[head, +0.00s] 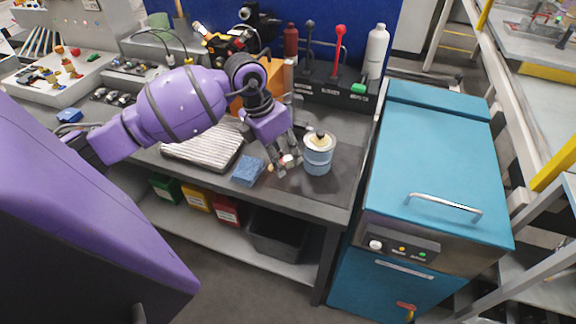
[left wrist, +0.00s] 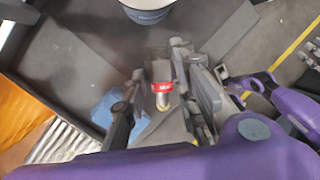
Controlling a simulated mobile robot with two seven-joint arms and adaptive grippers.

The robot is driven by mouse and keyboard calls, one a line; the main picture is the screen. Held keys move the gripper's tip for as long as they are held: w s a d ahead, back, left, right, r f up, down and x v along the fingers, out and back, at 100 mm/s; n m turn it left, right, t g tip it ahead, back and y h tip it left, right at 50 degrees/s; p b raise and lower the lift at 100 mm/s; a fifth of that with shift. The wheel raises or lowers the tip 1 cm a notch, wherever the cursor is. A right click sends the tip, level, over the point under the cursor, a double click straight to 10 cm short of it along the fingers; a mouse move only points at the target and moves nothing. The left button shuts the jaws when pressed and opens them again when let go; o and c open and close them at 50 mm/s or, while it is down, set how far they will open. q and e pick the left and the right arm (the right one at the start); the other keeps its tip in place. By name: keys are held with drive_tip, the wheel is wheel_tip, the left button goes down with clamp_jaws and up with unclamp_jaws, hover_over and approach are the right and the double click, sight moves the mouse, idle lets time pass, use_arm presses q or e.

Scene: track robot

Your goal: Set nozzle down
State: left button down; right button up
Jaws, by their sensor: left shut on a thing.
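My left gripper (head: 283,167) is above the front of the dark mat on the workbench, just left of a pale blue-grey can (head: 318,158). It is shut on the nozzle, a small metal piece with a red band. The nozzle (left wrist: 162,87) shows between the two fingers in the left wrist view. In the head view the fingers hide most of it. I cannot tell whether its lower end touches the surface. The can's lower rim (left wrist: 148,15) shows at the top of the left wrist view. My right gripper is not identifiable in either view.
A blue cloth or sponge (head: 248,171) lies left of the gripper, by a ribbed tray (head: 200,151). A dark holder (head: 328,92) with bottles stands behind. A blue cabinet (head: 432,150) stands to the right. The dark mat (head: 345,178) is bare around the can.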

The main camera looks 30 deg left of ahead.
sight(287, 165)
use_arm(q)
drive_tip(key=shift+w+d+f, duration=0.1)
drive_tip(key=shift+w+f, duration=0.6)
drive_tip(key=shift+f, duration=0.1)
drive_tip(key=shift+a+x, duration=0.2)
drive_tip(key=shift+x, duration=0.65)
drive_tip(key=shift+a+x, duration=0.15)
drive_tip(key=shift+x, duration=0.7)
drive_tip(key=shift+s+f, duration=0.1)
drive_tip(key=shift+f, duration=0.1)
drive_tip(key=shift+f, duration=0.15)
drive_tip(key=c, duration=1.4)
unclamp_jaws()
drive_tip(key=shift+r, duration=0.55)
drive_tip(key=v, duration=1.1)
drive_tip(key=shift+s+a+r, duration=0.1)
drive_tip(key=shift+a+r, duration=0.05)
